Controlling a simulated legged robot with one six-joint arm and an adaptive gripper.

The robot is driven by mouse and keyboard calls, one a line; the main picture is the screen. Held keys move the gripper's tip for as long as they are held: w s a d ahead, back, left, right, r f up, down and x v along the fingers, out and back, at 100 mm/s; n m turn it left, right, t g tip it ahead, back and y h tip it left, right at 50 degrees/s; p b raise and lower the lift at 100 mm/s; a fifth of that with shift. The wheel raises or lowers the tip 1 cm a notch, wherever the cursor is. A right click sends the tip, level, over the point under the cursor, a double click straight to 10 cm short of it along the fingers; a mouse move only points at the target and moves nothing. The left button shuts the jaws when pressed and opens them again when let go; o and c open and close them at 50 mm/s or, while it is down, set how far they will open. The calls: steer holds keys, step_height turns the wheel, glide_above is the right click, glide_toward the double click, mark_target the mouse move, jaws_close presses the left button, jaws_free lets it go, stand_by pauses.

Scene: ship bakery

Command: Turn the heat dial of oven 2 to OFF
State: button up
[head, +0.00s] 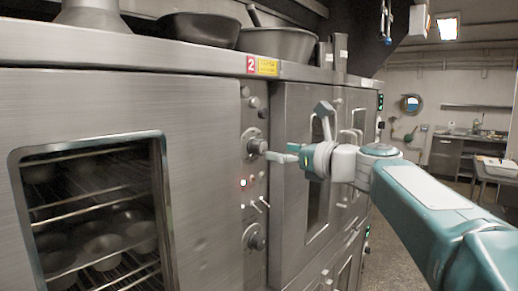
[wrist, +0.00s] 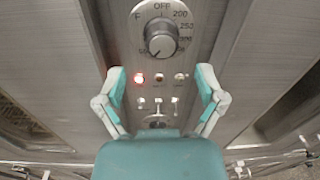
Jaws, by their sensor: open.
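The heat dial of oven 2 (head: 256,146) is a round knob on the narrow control strip, right of the large oven door. In the wrist view the dial (wrist: 161,38) is straight ahead, with OFF printed at the top of its scale and 200 and 250 to the right. I cannot tell its pointer's setting for sure. My gripper (head: 300,132) is open and empty, to the right of the dial in the head view. In the wrist view my gripper's fingers (wrist: 160,74) are spread wide, below the dial and apart from it.
A lit red lamp (wrist: 139,78) and small switches sit below the dial. A lower knob (head: 254,238) is on the same strip. The oven door with a window (head: 95,210) is at left. A red "2" label (head: 250,64) marks the top edge. Bowls (head: 198,29) stand above.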

mark_target(263, 148)
steer(key=x, duration=0.5)
steer(key=shift+w, duration=0.25)
steer(key=shift+w+a, duration=0.25)
steer(key=shift+a, duration=0.25)
steer(key=shift+d, duration=0.15)
steer(key=c, duration=1.1)
